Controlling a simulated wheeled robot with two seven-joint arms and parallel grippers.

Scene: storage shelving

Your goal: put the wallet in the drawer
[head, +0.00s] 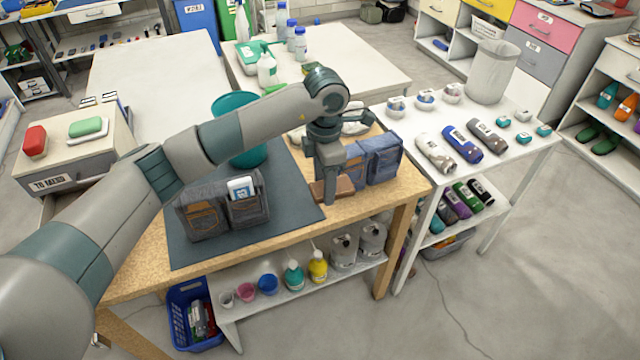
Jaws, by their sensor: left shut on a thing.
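My left gripper (329,197) reaches down over the wooden table's right part and is shut on a brown wallet (345,185). The wallet shows on both sides of the fingers; whether it touches the tabletop I cannot tell. My right gripper is out of view. A small cabinet (62,160) with a "TO MEND" label (52,182) on its front stands at the far left. What lies below that label is partly hidden by my left arm, and I cannot tell whether a drawer there is open.
Denim pouches (384,160) stand right beside the gripper, and another denim piece (205,210) stands on the dark mat (290,205). A teal bucket (256,155) is behind my arm. A red item (35,141) and a green-and-white item (88,127) lie on the cabinet.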

